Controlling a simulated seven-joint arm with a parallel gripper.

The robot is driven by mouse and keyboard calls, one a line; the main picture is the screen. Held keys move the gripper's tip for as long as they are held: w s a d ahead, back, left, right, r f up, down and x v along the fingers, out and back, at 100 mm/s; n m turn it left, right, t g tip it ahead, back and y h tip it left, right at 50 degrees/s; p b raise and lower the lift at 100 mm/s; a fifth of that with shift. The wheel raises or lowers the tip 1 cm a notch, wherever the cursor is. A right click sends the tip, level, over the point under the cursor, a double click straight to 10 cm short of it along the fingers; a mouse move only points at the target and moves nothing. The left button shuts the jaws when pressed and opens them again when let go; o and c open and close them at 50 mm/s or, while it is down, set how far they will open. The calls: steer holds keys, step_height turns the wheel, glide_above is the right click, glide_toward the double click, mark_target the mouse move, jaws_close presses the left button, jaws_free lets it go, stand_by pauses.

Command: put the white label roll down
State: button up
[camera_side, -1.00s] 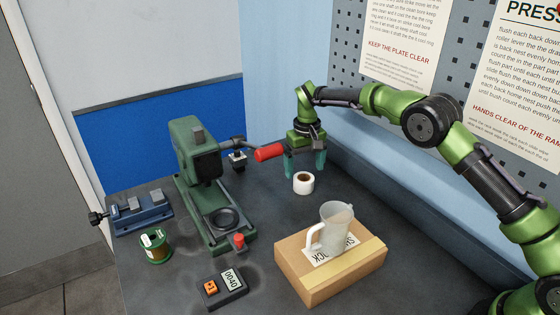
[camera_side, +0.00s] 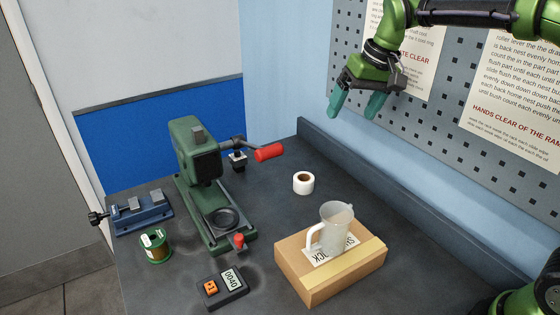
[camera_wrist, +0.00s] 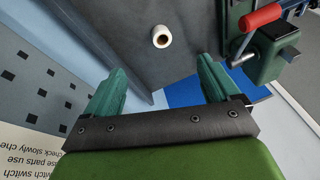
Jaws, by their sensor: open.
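The white label roll (camera_side: 303,188) stands on the dark bench, between the green press and the pegboard wall, with its brown core facing up. It also shows in the wrist view (camera_wrist: 160,42), apart from my fingers. My gripper (camera_side: 356,112) is up high, in front of the pegboard, to the right of the roll and well clear of it. Its two teal fingers are spread, with nothing between them. In the wrist view my gripper (camera_wrist: 160,78) shows the same wide gap.
The green press (camera_side: 196,160) with its red-handled lever (camera_side: 269,152) stands left of the roll. A blue vise (camera_side: 140,213), a wire spool (camera_side: 155,247) and a counter (camera_side: 224,288) sit at the left.

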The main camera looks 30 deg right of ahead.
steer(key=s+f+t, duration=0.1)
steer(key=s+t, duration=0.1)
steer(key=s, duration=0.8)
steer(key=s+f+m+t, duration=0.1)
steer(key=s+f+t, duration=0.1)
steer(key=s, duration=0.9)
steer(key=shift+s+f+y, duration=0.15)
steer(key=shift+y, duration=0.15)
